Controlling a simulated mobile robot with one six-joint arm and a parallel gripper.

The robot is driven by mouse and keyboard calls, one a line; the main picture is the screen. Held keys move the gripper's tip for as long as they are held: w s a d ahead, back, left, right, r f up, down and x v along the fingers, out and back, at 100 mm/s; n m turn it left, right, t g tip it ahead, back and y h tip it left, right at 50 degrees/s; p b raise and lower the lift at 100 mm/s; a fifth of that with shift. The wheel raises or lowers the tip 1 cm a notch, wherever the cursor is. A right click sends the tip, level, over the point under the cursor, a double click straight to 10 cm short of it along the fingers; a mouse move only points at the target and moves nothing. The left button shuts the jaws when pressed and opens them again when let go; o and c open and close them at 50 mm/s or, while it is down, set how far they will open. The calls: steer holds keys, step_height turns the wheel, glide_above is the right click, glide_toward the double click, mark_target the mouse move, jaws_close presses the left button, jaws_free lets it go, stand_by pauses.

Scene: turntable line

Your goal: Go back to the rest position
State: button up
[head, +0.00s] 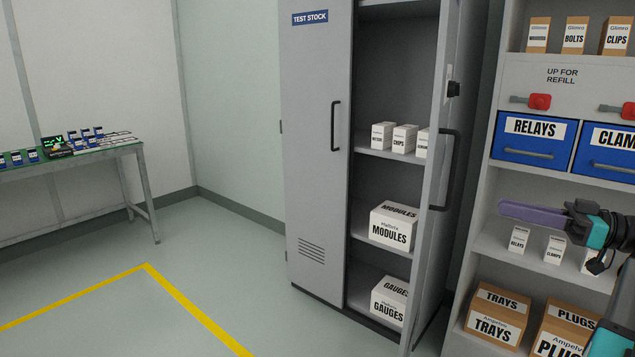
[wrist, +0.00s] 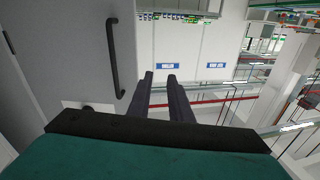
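My gripper (head: 505,208) is at the right of the head view, with its dark purple fingers pointing left, in front of the shelf unit's open bay. In the wrist view my gripper (wrist: 160,76) shows two fingers apart with a narrow gap and nothing between them. It is open and empty. The fingers appear clear of the boxes and the cabinet door.
The grey TEST STOCK cabinet (head: 316,120) has its right door (head: 435,200) open, near my fingers. The shelf unit (head: 575,80) holds blue bins and boxes behind my arm. A green-topped bench (head: 100,150) stands far left. The floor (head: 210,250) between is clear.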

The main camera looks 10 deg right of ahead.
steer(key=w+a+f+m+g+y+p, duration=0.1)
steer(key=w+a+f+g+p, duration=0.25)
steer(key=w+a+f, duration=0.4)
steer(key=w+a+f+g+y+p, duration=0.15)
steer(key=w+a+f+p, duration=0.25)
steer(key=a+f, duration=0.6)
steer(key=s+a+f+m+g+h+p, duration=0.1)
steer(key=s+a+f+g+p, duration=0.15)
steer(key=a+f, duration=0.65)
steer(key=s+a+f+m+g+h+p, duration=0.2)
steer(key=a+f+g+p, duration=0.1)
steer(key=a+f, duration=0.65)
steer(key=s+a+f+m+g+h+p, duration=0.1)
steer(key=s+a+f+g+h+p, duration=0.25)
steer(key=s+f, duration=0.65)
steer(key=s+a+f+m+g+h+p, duration=0.1)
steer(key=s+a+f+g+h+p, duration=0.3)
steer(key=s+f, duration=0.65)
steer(key=s+d+f+h+b, duration=0.1)
steer(key=s+d+f+h, duration=0.3)
steer(key=s, duration=0.6)
steer(key=w+d+f+m+t+h, duration=0.1)
steer(key=d+f+m+h, duration=0.1)
steer(key=d, duration=0.6)
steer(key=shift+w+m+t+h, duration=0.3)
steer(key=shift+w+m, duration=0.1)
steer(key=shift+m, duration=0.2)
